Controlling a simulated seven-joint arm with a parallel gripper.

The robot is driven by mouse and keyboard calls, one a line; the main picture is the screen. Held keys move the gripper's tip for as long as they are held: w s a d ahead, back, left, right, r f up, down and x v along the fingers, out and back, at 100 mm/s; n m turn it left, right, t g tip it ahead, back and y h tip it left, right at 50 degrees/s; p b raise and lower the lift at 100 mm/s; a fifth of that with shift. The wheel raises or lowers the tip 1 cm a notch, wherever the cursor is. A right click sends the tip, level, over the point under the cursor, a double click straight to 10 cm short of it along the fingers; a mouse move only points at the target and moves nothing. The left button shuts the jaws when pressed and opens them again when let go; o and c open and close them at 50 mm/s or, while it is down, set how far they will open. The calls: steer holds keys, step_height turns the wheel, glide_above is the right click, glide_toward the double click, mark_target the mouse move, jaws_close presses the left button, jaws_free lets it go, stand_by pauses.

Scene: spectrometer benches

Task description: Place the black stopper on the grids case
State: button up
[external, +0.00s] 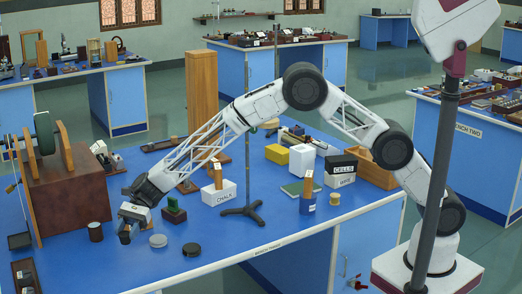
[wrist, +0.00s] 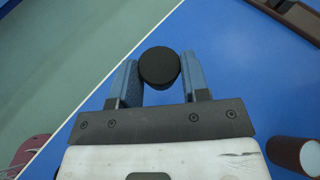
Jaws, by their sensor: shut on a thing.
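The black stopper (wrist: 159,65) is a round, flat-topped black piece between the two blue-grey fingers of my gripper (wrist: 160,82) in the wrist view. The fingers are shut on it, near the table's front edge. In the external view my gripper (external: 126,236) is low over the left front of the blue table, and the stopper is mostly hidden by the fingers. No label reading "grids" is legible, so I cannot tell which box is the grids case.
A grey disc (external: 158,240) and a darker disc (external: 192,249) lie right of my gripper. A brown cylinder (external: 95,231) stands to its left. A white CHALK box (external: 214,195) and a thin stand on a black tripod base (external: 243,210) stand farther right. Clear table lies at front centre.

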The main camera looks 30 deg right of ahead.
steer(key=shift+w+d+r+m+t+y, duration=0.5)
steer(key=shift+w+d+r+m+t, duration=0.1)
steer(key=shift+w+r+m+t, duration=0.15)
steer(key=w+d+m+t, duration=0.3)
steer(key=d+m+t, duration=0.1)
steer(key=d, duration=0.3)
steer(key=w+d+m+t, duration=0.3)
steer(key=d+m+t, duration=0.1)
steer(key=d, duration=0.3)
steer(key=w+d+m+t+y, duration=0.1)
steer(key=w+d+m+t, duration=0.2)
steer(key=d, duration=0.5)
steer(key=shift+w+f+m+t, duration=0.15)
steer(key=shift+w+m+t, duration=0.25)
steer(key=shift+t, duration=0.85)
steer(key=shift+w+a+f, duration=0.25)
steer(key=shift+w+a, duration=1.4)
steer(key=shift+a, duration=0.45)
steer(key=shift+w+a+f, duration=0.25)
steer(key=shift+w+a, duration=1.4)
steer(key=shift+a, duration=0.4)
steer(key=shift+w+a+f, duration=0.25)
steer(key=shift+w+a, duration=1.4)
steer(key=shift+a, duration=0.45)
steer(key=shift+f, duration=1.8)
